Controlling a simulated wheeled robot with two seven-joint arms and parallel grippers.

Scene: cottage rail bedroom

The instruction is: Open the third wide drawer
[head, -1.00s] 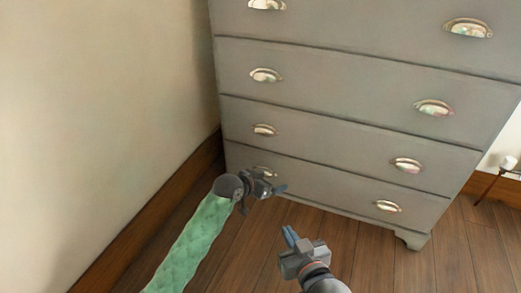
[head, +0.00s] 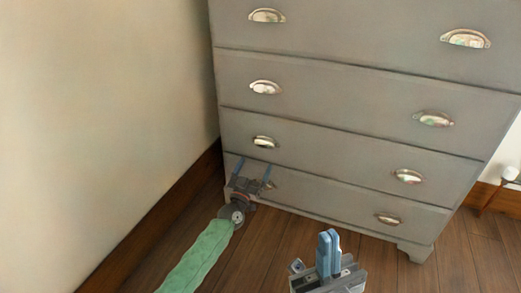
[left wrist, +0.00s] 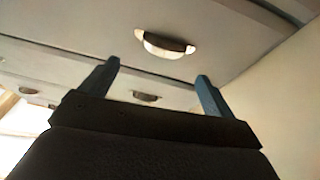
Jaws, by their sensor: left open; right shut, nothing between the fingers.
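A grey chest of drawers (head: 340,92) has wide drawers, each with two metal cup handles. The top of the chest is out of frame, so I cannot tell the full drawer count. The third visible drawer down (head: 335,155) looks closed, with a left handle (head: 264,142) and a right handle (head: 408,176). My left gripper (head: 255,167) is open and empty, just below that left handle, in front of the lowest drawer. In the left wrist view, a handle (left wrist: 165,43) appears beyond and between the open fingers. My right gripper (head: 329,242) is shut and empty, in front of the chest.
A plain wall (head: 105,100) with a wooden baseboard (head: 150,220) stands close at the left. Wooden floor (head: 400,268) is clear in front of the chest.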

